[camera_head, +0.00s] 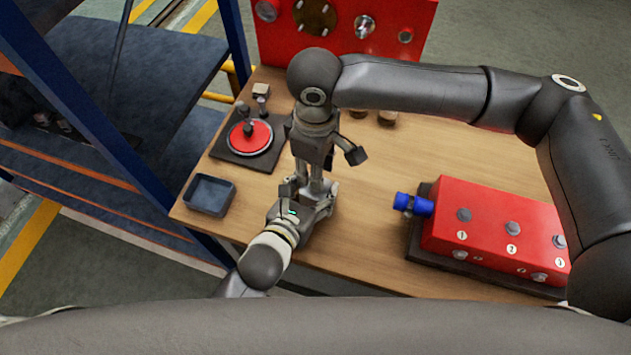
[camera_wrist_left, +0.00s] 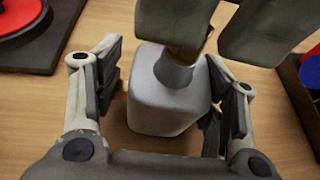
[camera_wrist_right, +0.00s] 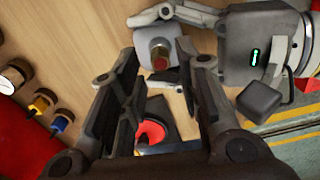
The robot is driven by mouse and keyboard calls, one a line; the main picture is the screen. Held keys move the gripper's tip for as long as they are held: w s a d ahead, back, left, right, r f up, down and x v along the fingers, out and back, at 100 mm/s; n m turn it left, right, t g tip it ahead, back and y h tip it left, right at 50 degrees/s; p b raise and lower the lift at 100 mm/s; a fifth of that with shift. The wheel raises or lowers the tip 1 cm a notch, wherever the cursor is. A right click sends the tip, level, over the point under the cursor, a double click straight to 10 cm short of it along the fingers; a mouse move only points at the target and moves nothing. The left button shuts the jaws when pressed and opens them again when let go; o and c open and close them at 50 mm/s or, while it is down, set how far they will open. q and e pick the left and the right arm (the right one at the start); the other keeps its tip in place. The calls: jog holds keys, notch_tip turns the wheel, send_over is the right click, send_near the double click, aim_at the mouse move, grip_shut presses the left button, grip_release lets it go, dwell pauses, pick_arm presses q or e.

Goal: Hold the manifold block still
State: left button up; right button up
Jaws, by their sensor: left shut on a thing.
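The manifold block (camera_wrist_left: 165,105) is a light grey block with a round neck on top, seen on the wooden table in the left wrist view. My left gripper (camera_wrist_left: 170,98) is shut on it, with one finger on each side. In the right wrist view the block (camera_wrist_right: 152,42) shows a reddish-brown port facing that camera. My right gripper (camera_wrist_right: 158,62) is open, its fingers apart and pointing down over the block's port. In the head view my left gripper (camera_head: 315,194) sits below my right gripper (camera_head: 325,160), and the block is mostly hidden between them.
A red box with numbered ports and a blue fitting (camera_head: 415,204) stands at right. A red disc (camera_head: 249,137) on a dark base and an empty tray (camera_head: 209,195) are at left. A red panel (camera_head: 345,35) stands behind. A blue frame borders the left.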

jog(key=shift+f, duration=1.25)
jog(key=shift+c, duration=0.5)
grip_shut()
